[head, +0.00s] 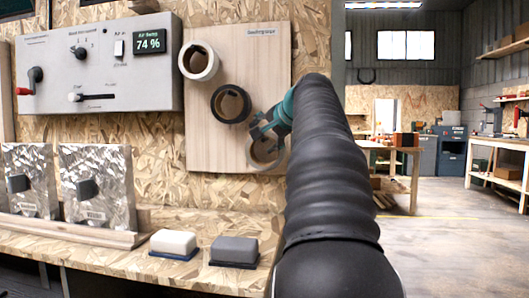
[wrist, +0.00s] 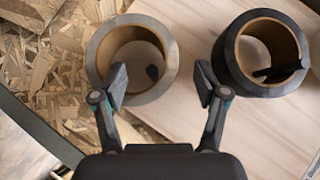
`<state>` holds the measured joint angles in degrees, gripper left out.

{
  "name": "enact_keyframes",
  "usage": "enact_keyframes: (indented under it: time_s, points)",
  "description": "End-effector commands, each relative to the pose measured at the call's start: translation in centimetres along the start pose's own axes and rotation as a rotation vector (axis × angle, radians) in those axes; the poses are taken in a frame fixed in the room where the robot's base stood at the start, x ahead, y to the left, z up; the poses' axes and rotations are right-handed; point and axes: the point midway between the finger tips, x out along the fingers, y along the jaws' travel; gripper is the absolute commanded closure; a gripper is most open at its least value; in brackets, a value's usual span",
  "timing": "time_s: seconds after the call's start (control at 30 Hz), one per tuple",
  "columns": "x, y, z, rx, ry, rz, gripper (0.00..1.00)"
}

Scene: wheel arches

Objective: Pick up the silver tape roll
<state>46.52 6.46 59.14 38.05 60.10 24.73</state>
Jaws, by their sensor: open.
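The silver tape roll (head: 255,162) hangs lowest of three rolls on a pale wooden board, with its open core facing out. My gripper (head: 268,128) is right at it in the head view and covers its upper part. In the wrist view the silver roll (wrist: 93,60) is at the upper left, with a peg in its core. My open gripper (wrist: 162,78) holds nothing there. One finger overlaps the roll's core and lower rim; the other is in the gap between it and the black roll (wrist: 232,60). I cannot tell whether a finger touches the roll.
The black roll (head: 217,104) and a white roll (head: 187,62) hang up and left on the board (head: 272,50). A control panel (head: 100,95) is left of it. White (head: 174,241) and grey (head: 234,249) blocks sit on the bench below. Open floor lies at the right.

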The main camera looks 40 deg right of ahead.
Motion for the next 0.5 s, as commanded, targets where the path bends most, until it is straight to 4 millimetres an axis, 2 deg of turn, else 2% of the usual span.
enact_keyframes:
  time_s: [0.1,0.33,0.5]
  points:
    - [1.2,0.0,0.0,0.0,-0.001,0.0,0.27]
    - [2.2,0.0,-0.1,0.0,-0.001,0.0,0.27]
    - [4.4,0.2,-0.4,0.0,-0.002,0.0,0.27]
